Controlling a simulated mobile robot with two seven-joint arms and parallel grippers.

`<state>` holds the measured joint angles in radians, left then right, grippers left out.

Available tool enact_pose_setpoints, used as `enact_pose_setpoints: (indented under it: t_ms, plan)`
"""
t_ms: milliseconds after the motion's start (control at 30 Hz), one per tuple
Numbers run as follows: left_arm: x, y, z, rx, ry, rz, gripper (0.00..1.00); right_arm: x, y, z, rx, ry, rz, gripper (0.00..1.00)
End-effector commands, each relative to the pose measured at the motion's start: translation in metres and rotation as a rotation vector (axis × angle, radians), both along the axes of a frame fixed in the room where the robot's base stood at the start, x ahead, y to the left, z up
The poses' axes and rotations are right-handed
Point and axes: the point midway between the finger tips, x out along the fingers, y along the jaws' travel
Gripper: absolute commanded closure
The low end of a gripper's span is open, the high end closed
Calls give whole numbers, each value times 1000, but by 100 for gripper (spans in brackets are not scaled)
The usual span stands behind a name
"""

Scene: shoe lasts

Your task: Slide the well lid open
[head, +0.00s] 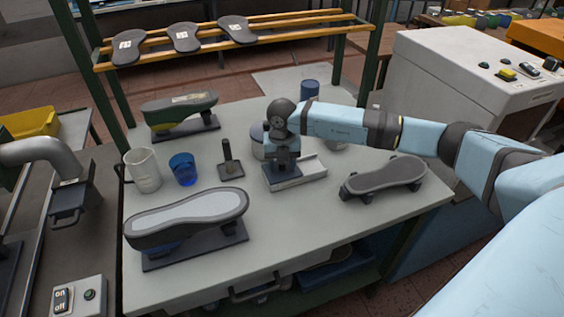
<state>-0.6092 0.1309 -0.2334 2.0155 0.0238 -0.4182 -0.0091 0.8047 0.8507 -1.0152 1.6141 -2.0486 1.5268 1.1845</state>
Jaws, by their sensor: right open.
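A low, pale grey well box (312,168) sits near the middle of the workbench. Its right part shows a light, shallow inside or top. Its left part is covered by my right gripper (283,162), which comes down over it from above. The gripper is open, with its fingers at the box's left end. The lid cannot be told apart from the box under the gripper, and I cannot tell whether the fingers touch it. My left gripper is out of view.
A white beaker (143,170), blue cup (183,170) and upright tool (229,160) stand left. Containers stand behind my gripper.

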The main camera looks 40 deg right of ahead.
Motion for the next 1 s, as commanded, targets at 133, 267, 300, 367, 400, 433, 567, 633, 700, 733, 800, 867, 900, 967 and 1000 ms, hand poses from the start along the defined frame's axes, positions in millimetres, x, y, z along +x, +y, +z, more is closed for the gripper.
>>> enact_pose_setpoints:
  t_ms: [133,267,300,367,400,433,567,633,700,733,800,867,900,967,1000]
  plan:
    - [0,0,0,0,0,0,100,0,0,0,0,0,0,70]
    - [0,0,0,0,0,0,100,0,0,0,0,0,0,100]
    - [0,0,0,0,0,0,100,0,0,0,0,0,0,100]
    - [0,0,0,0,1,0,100,0,0,1,1,-1,0,100]
    - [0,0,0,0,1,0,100,0,0,0,0,0,0,100]
    - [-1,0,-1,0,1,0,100,0,-2,0,0,0,-1,100]
    - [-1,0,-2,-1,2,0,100,-5,-22,0,-3,2,-5,100]
    - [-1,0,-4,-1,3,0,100,-9,-39,-1,-3,2,-5,100]
    - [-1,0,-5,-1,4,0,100,-13,-55,-1,-4,1,-5,100]
    - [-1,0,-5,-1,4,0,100,-14,-62,-1,-3,2,-5,100]
    - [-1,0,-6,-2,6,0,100,-17,-74,0,-3,2,-4,100]
    - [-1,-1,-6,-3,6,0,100,-19,-81,0,-2,1,-3,100]
    - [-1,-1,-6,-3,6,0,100,-20,-84,0,-2,1,-1,100]
    - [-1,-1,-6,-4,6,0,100,-21,-87,0,-2,0,-1,100]
    - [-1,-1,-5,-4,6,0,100,-21,-88,1,-2,0,0,100]
